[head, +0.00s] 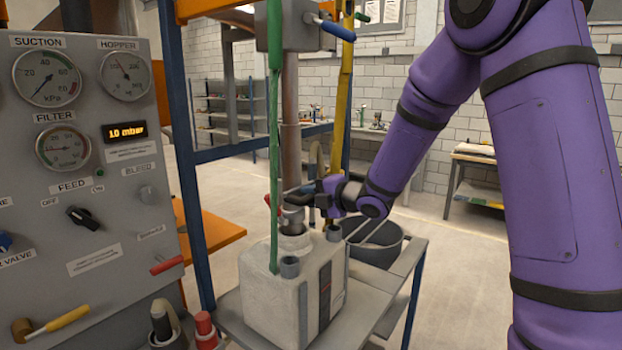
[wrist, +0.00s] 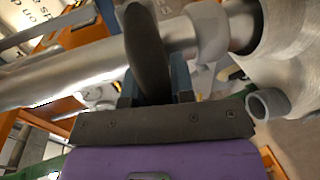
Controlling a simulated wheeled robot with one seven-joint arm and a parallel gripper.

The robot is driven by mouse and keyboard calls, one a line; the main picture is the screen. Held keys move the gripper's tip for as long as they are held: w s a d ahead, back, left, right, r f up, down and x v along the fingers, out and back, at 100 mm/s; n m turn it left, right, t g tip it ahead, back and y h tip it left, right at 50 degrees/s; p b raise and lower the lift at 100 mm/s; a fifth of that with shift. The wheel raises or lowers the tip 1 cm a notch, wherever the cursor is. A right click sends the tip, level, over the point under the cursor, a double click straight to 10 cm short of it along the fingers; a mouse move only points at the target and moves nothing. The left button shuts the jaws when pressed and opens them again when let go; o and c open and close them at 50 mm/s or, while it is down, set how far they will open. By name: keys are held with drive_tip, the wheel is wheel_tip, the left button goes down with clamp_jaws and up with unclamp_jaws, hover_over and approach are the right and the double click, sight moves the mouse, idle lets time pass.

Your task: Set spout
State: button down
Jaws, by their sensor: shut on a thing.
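The spout is a grey vertical pipe (head: 291,108) that comes down from the housing above. Its lower sleeve (head: 292,213) meets the round neck (head: 293,241) of a white box-shaped container; whether it is seated there is unclear. My gripper (head: 318,198) is at the right side of this sleeve. In the wrist view my gripper (wrist: 154,88) is shut on a dark curved handle (wrist: 147,45), which crosses in front of the shiny pipe (wrist: 60,72). A light grey collar (wrist: 208,32) is on the pipe beside the white container (wrist: 290,72). My fingertips are partly hidden.
The control panel (head: 90,215) with gauges and knobs stands at left. A dark bucket (head: 377,245) is on the grey table (head: 398,292).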

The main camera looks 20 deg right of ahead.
drive_tip(key=shift+f, duration=0.15)
drive_tip(key=c, duration=1.2)
unclamp_jaws()
drive_tip(key=shift+c, duration=0.2)
drive_tip(key=v, duration=1.1)
